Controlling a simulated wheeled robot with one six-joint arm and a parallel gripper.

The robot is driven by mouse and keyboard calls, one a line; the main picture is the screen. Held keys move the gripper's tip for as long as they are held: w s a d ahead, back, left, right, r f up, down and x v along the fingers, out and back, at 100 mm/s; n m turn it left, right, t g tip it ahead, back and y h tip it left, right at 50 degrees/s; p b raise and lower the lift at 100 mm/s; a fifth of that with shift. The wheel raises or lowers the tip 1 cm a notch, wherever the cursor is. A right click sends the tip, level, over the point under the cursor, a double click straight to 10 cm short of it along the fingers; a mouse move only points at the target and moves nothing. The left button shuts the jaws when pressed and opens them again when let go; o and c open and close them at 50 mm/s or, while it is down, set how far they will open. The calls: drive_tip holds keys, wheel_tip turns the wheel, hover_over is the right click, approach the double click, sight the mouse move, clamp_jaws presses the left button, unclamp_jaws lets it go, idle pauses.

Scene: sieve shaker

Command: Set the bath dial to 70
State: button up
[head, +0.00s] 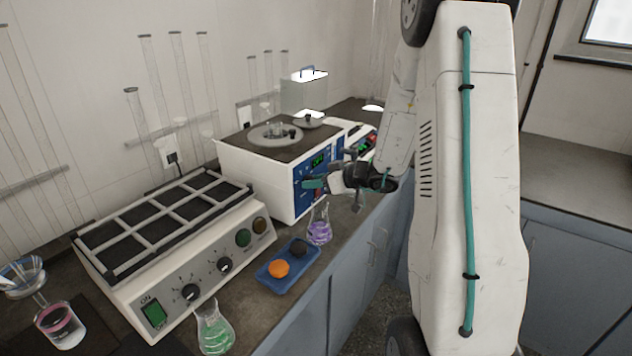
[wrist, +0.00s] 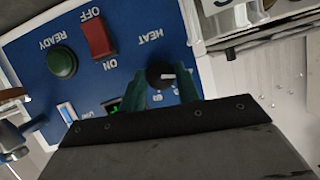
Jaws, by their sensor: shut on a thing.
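The bath (head: 255,175) is a white box with a blue front panel and a round lid on top. My gripper (head: 313,183) reaches its panel from the right, and the dial is hidden in the head view. In the wrist view the panel appears upside down. The black bath dial (wrist: 158,74) sits below the word HEAT, with a white pointer mark towards the picture's right. My green fingers (wrist: 161,88) are shut on the dial, one on each side. The scale numbers around it are mostly covered, so I cannot read the setting.
A red switch (wrist: 97,38) and a green READY button (wrist: 61,62) are on the same panel. A purple flask (head: 319,228) stands below my gripper, near the bench edge. A blue tray (head: 273,284) and the shaker (head: 210,262) are nearer.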

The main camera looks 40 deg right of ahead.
drive_tip(key=m+t+y, duration=0.1)
drive_tip(key=m+y, duration=0.1)
drive_tip(key=m, duration=0.4)
drive_tip(key=m+t+y, duration=0.1)
drive_tip(key=m+y, duration=0.1)
drive_tip(key=m, duration=0.4)
drive_tip(key=f+m+t+y, duration=0.1)
drive_tip(key=m+y, duration=0.1)
drive_tip(key=m, duration=0.4)
drive_tip(key=shift+d+m+t+y, duration=0.2)
drive_tip(key=shift+m+t+y, duration=0.1)
drive_tip(key=shift+t+y, duration=0.1)
idle(0.6)
drive_tip(key=o, duration=1)
drive_tip(key=shift+c, duration=0.2)
drive_tip(key=v, duration=0.7)
drive_tip(key=shift+s+d+f, duration=0.2)
drive_tip(key=shift+s, duration=0.05)
